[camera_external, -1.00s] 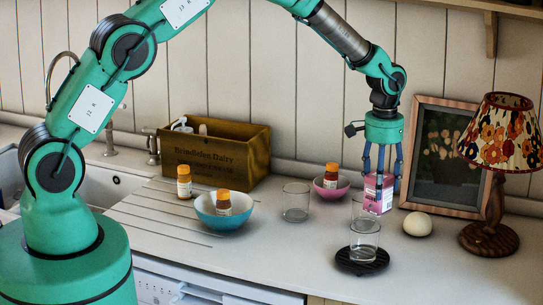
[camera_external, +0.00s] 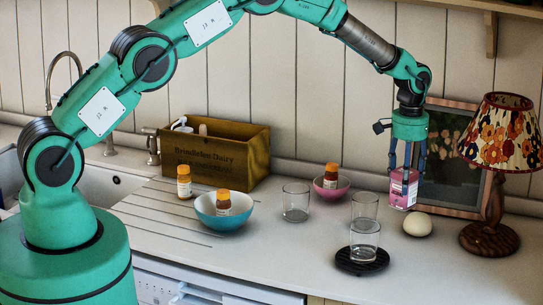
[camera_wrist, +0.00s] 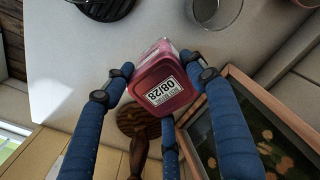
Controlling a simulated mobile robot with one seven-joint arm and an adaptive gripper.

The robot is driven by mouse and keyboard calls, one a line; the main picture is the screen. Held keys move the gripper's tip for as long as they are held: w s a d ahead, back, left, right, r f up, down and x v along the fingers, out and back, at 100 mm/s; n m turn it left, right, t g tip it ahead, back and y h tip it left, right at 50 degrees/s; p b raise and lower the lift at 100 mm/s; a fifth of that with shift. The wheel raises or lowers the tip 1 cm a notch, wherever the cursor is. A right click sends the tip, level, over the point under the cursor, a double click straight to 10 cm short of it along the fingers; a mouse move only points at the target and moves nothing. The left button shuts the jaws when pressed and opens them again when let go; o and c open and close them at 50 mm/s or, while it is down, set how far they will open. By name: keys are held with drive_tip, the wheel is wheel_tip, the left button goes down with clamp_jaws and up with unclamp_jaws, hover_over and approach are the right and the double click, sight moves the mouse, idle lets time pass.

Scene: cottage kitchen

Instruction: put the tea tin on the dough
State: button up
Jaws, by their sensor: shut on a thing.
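The tea tin (camera_external: 404,190) is a small pink box with a paler label side. My gripper (camera_external: 406,172) is shut on it and holds it upright above the worktop. In the wrist view the tin (camera_wrist: 165,86) sits between my blue fingers, with a white date label "08/28" facing the camera. The dough (camera_external: 417,224) is a pale round ball on the worktop. In the external view the tin's lower edge is just above and slightly left of the dough; I cannot tell the exact gap. The dough does not show in the wrist view, apparently hidden behind the tin.
A lamp (camera_external: 490,235) and a leaning framed picture (camera_external: 455,195) stand close on the right and behind. Glasses (camera_external: 364,240), one on a black trivet (camera_external: 350,267), stand to the left. A pink bowl (camera_external: 331,193), blue bowl (camera_external: 212,219) and wooden crate (camera_external: 230,160) are farther left.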

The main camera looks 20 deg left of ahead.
drive_tip(key=w+d+p, duration=0.1)
drive_tip(key=w+d, duration=0.3)
drive_tip(key=w, duration=0.1)
drive_tip(key=shift+w+f, duration=0.3)
drive_tip(key=shift+w, duration=0.05)
drive_tip(key=shift+d, duration=0.1)
drive_tip(key=shift+f+p, duration=0.5)
drive_tip(key=shift+f, duration=1.25)
drive_tip(key=shift+f, duration=0.2)
drive_tip(key=o, duration=1.8)
drive_tip(key=shift+r, duration=0.2)
wheel_tip(320, 180, up, 12)
drive_tip(key=b, duration=0.2)
